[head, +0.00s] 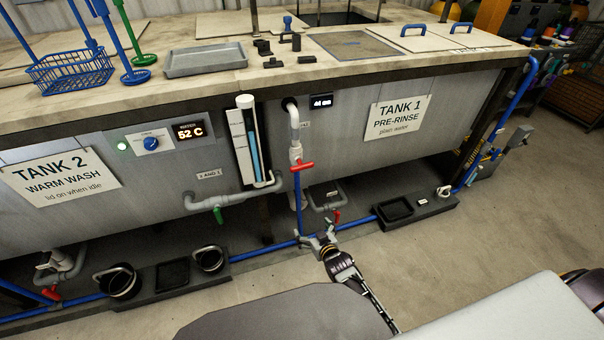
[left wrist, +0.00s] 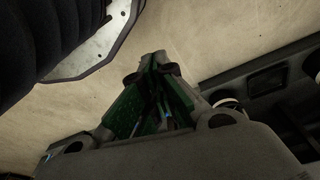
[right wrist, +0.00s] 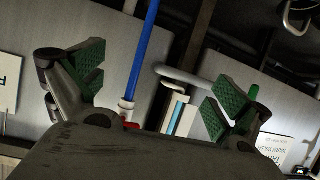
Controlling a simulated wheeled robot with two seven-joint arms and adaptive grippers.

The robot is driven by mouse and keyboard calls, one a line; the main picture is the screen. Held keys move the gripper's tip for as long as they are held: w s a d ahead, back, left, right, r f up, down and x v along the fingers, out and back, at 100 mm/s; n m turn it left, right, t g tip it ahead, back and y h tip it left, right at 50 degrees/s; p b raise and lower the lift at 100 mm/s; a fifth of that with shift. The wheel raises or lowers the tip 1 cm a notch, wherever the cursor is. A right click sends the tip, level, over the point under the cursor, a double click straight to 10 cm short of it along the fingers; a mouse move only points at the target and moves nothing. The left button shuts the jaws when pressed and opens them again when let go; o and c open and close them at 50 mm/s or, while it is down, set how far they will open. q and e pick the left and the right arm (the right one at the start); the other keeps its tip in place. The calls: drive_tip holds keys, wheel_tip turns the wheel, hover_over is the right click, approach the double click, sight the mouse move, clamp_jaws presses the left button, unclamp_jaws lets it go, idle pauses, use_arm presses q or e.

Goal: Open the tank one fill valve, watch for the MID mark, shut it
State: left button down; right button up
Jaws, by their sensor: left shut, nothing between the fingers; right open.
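The fill valve's red handle (head: 302,166) lies crosswise on the pipe below the grey spout, left of the TANK 1 sign (head: 400,118). A blue pipe runs down from it. The sight gauge (head: 252,140) to its left has blue in its lower tube; its marks are too small to read. My right gripper (head: 319,241) is open and empty, below the handle near the floor pipe. In the right wrist view the blue pipe (right wrist: 143,50) and part of the red handle (right wrist: 131,125) show between its fingers. My left gripper (left wrist: 155,98) is shut and empty, seen only in its wrist view.
A small display (head: 321,101) beside the spout is unclear. A lower red valve handle (head: 337,216) is close to my right gripper. A green handle (head: 218,215) hangs under the gauge. A black tray (head: 394,210) stands on the floor plinth. The floor at right is clear.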

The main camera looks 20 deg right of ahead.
use_arm(q)
drive_tip(key=shift+w+d+r+b, duration=0.2)
drive_tip(key=shift+w+r+b, duration=0.2)
drive_tip(key=shift+r+b, duration=0.75)
drive_tip(key=shift+w+d+r+b, duration=0.2)
drive_tip(key=shift+w+r+b, duration=0.25)
drive_tip(key=shift+b, duration=1.25)
drive_tip(key=shift+w+d+r+b, duration=0.3)
drive_tip(key=shift+r+b, duration=0.5)
drive_tip(key=shift+b, duration=0.65)
use_arm(e)
drive_tip(key=w+d+r+t, duration=0.1)
drive_tip(key=w+r+t, duration=0.1)
drive_tip(key=r, duration=0.5)
drive_tip(key=w+d+r+t, duration=0.1)
drive_tip(key=w+r+t, duration=0.1)
drive_tip(key=r, duration=0.6)
drive_tip(key=shift+w+m+t+h, duration=0.3)
drive_tip(key=shift+w+t, duration=0.1)
drive_tip(key=shift+w, duration=0.2)
use_arm(q)
drive_tip(key=shift+a, duration=0.1)
use_arm(e)
drive_tip(key=shift+w+a, duration=0.1)
drive_tip(key=shift+w, duration=0.05)
